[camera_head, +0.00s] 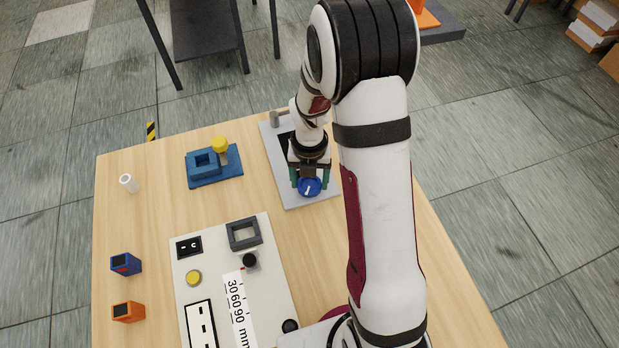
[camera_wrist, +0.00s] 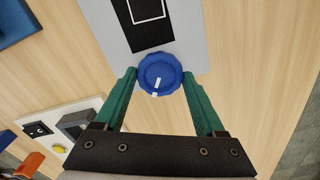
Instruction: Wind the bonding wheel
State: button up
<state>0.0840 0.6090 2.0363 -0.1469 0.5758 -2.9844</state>
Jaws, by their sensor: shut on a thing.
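The blue wheel (camera_head: 310,187) sits at the near end of a grey plate (camera_head: 296,202) on the table. In the wrist view the wheel (camera_wrist: 160,74) is a round knob with a scalloped rim, and a white mark shows on it and another just below its edge. My gripper (camera_head: 309,180) is at the wheel, with its green fingers on either side. In the wrist view the gripper (camera_wrist: 160,78) is shut on the wheel, with the fingertips at its left and right edges. The grey plate (camera_wrist: 190,20) has a black rectangle with a white outline.
A blue fixture (camera_head: 205,180) with a yellow knob (camera_head: 219,144) stands left of the plate. A white cylinder (camera_head: 128,183), a blue block (camera_head: 125,263) and an orange block (camera_head: 128,311) stand along the left side. A pale control panel (camera_head: 215,232) lies in front.

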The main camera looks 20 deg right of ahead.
jog(key=o, duration=1.3)
jog(key=shift+o, duration=0.2)
